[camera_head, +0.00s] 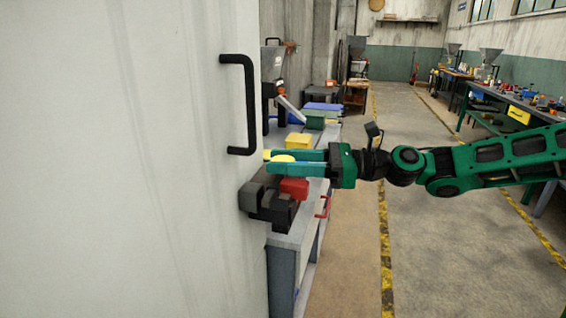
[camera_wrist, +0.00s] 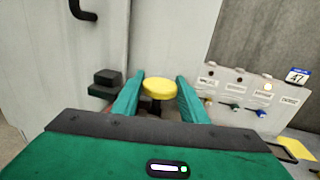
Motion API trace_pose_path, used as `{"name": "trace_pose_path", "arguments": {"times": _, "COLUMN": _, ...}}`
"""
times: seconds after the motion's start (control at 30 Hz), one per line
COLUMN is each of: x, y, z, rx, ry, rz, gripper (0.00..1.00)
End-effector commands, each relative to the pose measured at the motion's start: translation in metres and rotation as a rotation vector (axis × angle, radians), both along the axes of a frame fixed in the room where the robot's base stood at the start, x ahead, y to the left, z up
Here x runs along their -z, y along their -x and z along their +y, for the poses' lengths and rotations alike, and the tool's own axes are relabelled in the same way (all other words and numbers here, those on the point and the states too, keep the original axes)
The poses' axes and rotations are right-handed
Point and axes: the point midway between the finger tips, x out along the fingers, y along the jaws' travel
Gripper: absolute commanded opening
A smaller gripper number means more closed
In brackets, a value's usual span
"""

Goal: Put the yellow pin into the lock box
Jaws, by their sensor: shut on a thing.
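My gripper (camera_head: 268,161) reaches in from the right, with its teal fingers level over the grey bench, close to the big white door. It is shut on the yellow pin (camera_wrist: 159,88), whose round yellow head shows between the fingers in the wrist view. In the head view a bit of the pin's yellow (camera_head: 283,158) shows at the fingers. The pin's lower part is hidden. I cannot tell surely which thing is the lock box. A pale panel (camera_wrist: 236,88) with labels and coloured knobs stands ahead to the right in the wrist view.
The white door (camera_head: 120,160) with its black handle (camera_head: 250,105) is close on the left. Below my fingers are a black device (camera_head: 268,208) and a red block (camera_head: 295,188). A yellow box (camera_head: 300,141) stands farther back on the bench. The aisle on the right is clear.

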Motion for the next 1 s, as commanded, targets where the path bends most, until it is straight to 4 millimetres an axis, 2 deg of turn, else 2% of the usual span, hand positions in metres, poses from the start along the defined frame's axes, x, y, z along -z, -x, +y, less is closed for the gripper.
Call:
{"name": "trace_pose_path", "arguments": {"times": 0.77, "x": 0.0085, "y": -0.0003, "z": -0.0002, "rx": 0.000, "ry": -0.002, "rz": 0.000, "gripper": 0.13}}
{"name": "trace_pose_path", "arguments": {"times": 0.8, "x": 0.0090, "y": -0.0003, "z": -0.0002, "rx": 0.000, "ry": -0.002, "rz": 0.000, "gripper": 0.42}}
{"name": "trace_pose_path", "arguments": {"times": 0.83, "x": 0.0088, "y": -0.0002, "z": -0.0001, "rx": 0.000, "ry": -0.001, "rz": 0.000, "gripper": 0.47}}
{"name": "trace_pose_path", "arguments": {"times": 1.0, "x": 0.0089, "y": -0.0002, "z": -0.0001, "rx": 0.000, "ry": -0.001, "rz": 0.000, "gripper": 0.47}}
